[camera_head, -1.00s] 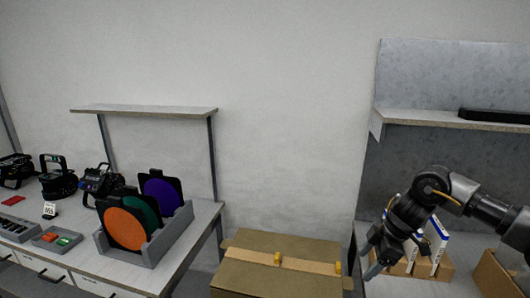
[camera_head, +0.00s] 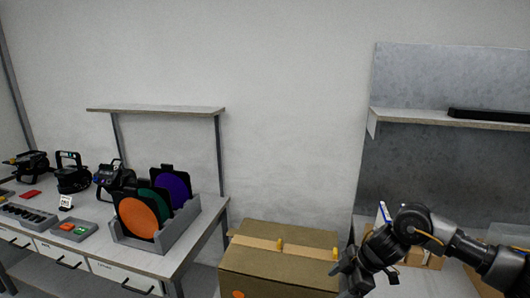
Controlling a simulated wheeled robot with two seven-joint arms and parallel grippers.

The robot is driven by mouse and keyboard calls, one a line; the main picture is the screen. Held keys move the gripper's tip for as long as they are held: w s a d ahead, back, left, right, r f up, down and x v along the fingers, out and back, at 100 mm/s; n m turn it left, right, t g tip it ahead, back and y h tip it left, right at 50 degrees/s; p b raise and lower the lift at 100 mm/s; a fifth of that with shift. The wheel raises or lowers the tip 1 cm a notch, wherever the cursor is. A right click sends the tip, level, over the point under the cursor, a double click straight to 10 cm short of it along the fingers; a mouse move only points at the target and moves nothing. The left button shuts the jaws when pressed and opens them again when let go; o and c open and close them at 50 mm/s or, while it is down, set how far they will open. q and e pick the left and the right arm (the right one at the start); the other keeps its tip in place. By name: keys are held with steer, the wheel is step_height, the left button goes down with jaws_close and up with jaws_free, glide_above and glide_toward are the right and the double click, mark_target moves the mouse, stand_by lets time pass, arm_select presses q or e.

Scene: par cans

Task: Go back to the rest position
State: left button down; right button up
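My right gripper (camera_head: 352,274) comes in from the right, in front of the right bench and beside the right edge of the cardboard box. Its fingers point down and left. They are dark and small, so I cannot tell whether they are open or shut, and I see nothing clearly held. My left gripper is not in view. On the left table (camera_head: 208,214), a grey rack (camera_head: 172,239) holds an orange disc (camera_head: 138,217), a green disc (camera_head: 160,203) and a purple disc (camera_head: 175,187) in black frames. Several black par cans (camera_head: 72,176) stand behind and left of it.
A closed cardboard box (camera_head: 275,265) with tape stands between the table and the right bench. A wooden holder (camera_head: 432,261) sits partly behind my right arm. A left shelf (camera_head: 155,109) and a right shelf (camera_head: 420,117) hang above. The wall between is clear.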

steer(key=s+a+f+m+t+y, duration=0.25)
steer(key=s+a, duration=0.25)
steer(key=a, duration=0.3)
steer(key=s+a+f+m+t+y, duration=0.1)
steer(key=s+a+f+t, duration=0.25)
steer(key=a, duration=0.45)
steer(key=s+d+f+m+g+h, duration=0.1)
steer(key=s+d+f+m+h, duration=0.25)
steer(key=s+d, duration=0.4)
steer(key=s+d+f+m+g+h, duration=0.2)
steer(key=s+d+m, duration=0.3)
steer(key=s, duration=0.4)
steer(key=s+d+f+m+g+h, duration=0.1)
steer(key=s+d+f+m+h, duration=0.2)
steer(key=s+d, duration=0.55)
step_height(320, 180, down, 27)
steer(key=s+g, duration=0.2)
steer(key=s, duration=0.1)
steer(key=s+d+f+g, duration=0.1)
steer(key=s+d+f, duration=0.1)
steer(key=s+f, duration=1.3)
steer(key=shift+s+d+h, duration=0.25)
steer(key=shift+s+h, duration=0.05)
steer(key=shift+s, duration=0.05)
